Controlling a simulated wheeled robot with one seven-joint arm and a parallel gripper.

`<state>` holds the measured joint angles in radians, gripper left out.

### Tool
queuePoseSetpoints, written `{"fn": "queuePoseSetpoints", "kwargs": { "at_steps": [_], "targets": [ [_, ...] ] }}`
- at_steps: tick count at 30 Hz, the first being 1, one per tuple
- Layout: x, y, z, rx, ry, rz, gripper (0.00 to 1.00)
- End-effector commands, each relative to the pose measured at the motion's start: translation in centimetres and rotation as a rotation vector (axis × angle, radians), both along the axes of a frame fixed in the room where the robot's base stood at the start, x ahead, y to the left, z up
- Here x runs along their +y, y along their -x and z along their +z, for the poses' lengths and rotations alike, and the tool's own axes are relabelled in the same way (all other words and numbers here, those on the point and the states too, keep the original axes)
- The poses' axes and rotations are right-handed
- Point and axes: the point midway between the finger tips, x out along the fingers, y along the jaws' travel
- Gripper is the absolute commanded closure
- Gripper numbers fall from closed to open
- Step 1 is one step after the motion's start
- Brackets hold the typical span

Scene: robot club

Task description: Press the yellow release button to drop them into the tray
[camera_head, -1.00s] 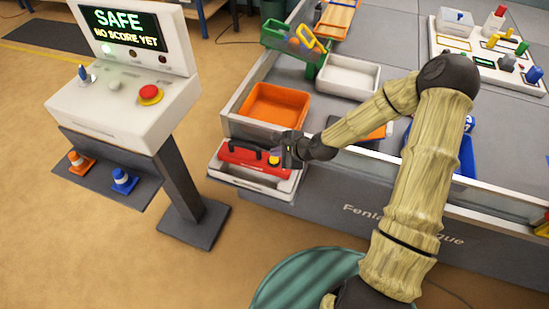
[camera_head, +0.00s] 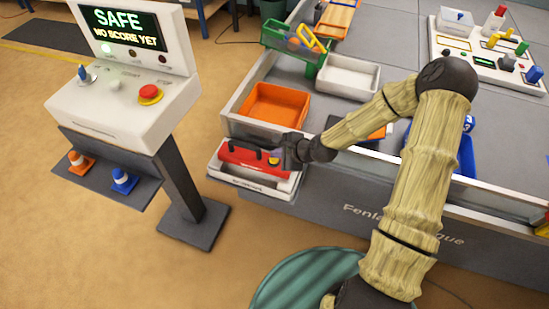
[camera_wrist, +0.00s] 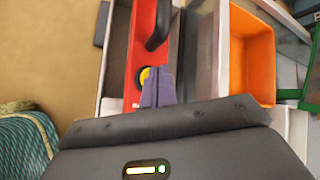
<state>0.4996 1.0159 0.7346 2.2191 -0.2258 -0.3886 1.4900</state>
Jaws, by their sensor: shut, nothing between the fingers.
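A red device (camera_head: 238,154) with a black handle sits in a pale holder (camera_head: 250,184) at the table's front left. The device also shows in the wrist view (camera_wrist: 132,72). Its yellow button (camera_wrist: 146,74) has a dark ring and is partly covered by my fingertips. My gripper (camera_wrist: 159,84) is shut and empty, with its fingertips over the button's right side. I cannot tell whether they touch it or whether it is pressed down. In the head view my gripper (camera_head: 284,157) is at the device's right end. Nothing dropped is visible.
An orange tray (camera_head: 273,106) and a white tray (camera_head: 347,78) stand on the table behind the device. A low rim (camera_head: 236,125) runs along the table's edge. A console (camera_head: 120,105) with a red button stands at left, with open floor between.

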Motion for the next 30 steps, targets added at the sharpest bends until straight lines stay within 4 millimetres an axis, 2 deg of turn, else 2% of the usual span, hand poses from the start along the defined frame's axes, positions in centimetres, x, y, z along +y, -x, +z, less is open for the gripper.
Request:
{"fn": "queuePoseSetpoints", "kwargs": {
  "at_steps": [30],
  "targets": [
    [-0.01,-0.01,-0.71,0.000,0.000,0.000,1.00]
  ]
}}
